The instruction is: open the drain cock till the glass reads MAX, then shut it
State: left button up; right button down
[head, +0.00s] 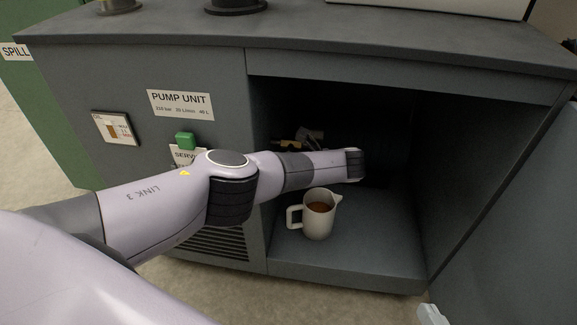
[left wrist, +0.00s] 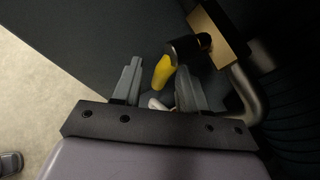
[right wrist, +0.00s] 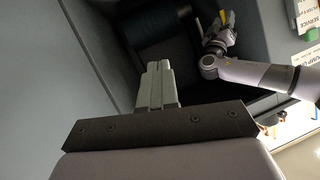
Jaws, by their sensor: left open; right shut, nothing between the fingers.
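The drain cock's yellow handle (left wrist: 162,72) sits between the fingers of my open left gripper (left wrist: 158,85); I cannot tell whether they touch it. Its black body joins a brass block (left wrist: 218,35). In the head view my left arm reaches into the dark bay and partly hides the cock (head: 287,146). A white jug (head: 318,228) with brown liquid stands upright on the bay floor below. The sight glass (head: 113,128) on the front panel shows a brown column; its marks are too small to read. My right gripper (right wrist: 157,70) is shut and empty, outside the bay.
The bay floor (head: 370,250) is clear right of the jug. An open door panel (head: 510,210) stands at the right. A green button (head: 185,141) and the PUMP UNIT label (head: 180,105) are on the front panel, near my left arm.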

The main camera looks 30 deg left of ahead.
pick_arm(q)
jog(key=shift+p+v, duration=0.85)
jog(key=shift+v, duration=2.1)
pick_arm(e)
jog(key=shift+s+d+h, duration=0.25)
jog(key=shift+d+h, duration=0.1)
jog(key=shift+d, duration=0.15)
jog(key=shift+s+d+h, duration=0.2)
jog(key=shift+d+h, duration=0.15)
jog(key=shift+d, duration=0.1)
